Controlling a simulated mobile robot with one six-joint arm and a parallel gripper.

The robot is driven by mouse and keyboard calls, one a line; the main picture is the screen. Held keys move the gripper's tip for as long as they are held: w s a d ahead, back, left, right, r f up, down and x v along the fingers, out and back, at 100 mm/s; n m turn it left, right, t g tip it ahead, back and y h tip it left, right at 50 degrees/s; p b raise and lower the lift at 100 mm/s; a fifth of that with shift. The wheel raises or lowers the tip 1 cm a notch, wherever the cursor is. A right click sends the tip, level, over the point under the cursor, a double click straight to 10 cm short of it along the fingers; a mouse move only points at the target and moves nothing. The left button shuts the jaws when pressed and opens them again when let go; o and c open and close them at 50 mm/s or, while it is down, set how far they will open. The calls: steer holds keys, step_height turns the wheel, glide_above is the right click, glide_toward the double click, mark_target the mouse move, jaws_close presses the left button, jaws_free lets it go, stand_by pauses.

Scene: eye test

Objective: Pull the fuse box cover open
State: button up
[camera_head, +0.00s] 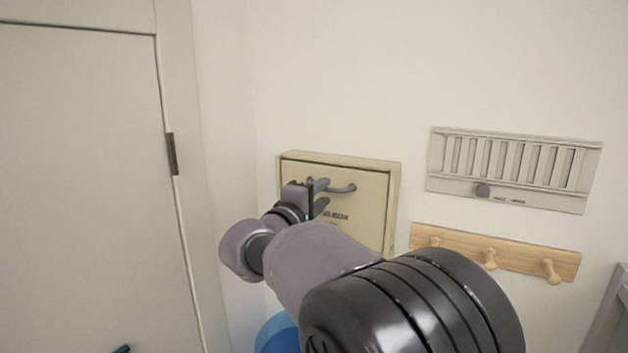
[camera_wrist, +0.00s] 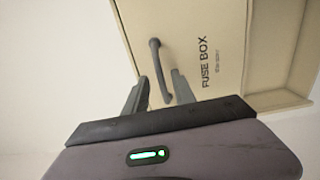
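The fuse box (camera_head: 395,185) is a cream box on the wall, and its cover (camera_head: 368,215) looks shut in the head view. The cover has a dark grey bar handle (camera_head: 346,188) near its top; the handle also shows in the wrist view (camera_wrist: 157,62). The wrist view shows "FUSE BOX" lettering on the cover (camera_wrist: 225,30). My gripper (camera_head: 319,196) is in front of the cover at the handle. In the wrist view my gripper (camera_wrist: 159,77) is open, with a finger on each side of the handle's lower end and gaps visible. Contact cannot be told.
A white slatted vent panel (camera_head: 515,168) with a dark knob is on the wall at right. Below it is a wooden peg rack (camera_head: 520,255). A pale door (camera_head: 85,180) is at left. A blue round object (camera_head: 277,335) is low, partly hidden by my arm.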

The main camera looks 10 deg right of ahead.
mark_target(326, 190)
steer(key=x, duration=0.3)
steer(key=shift+w+p, duration=0.15)
steer(key=shift+p, duration=0.15)
jaws_close()
stand_by(1.2)
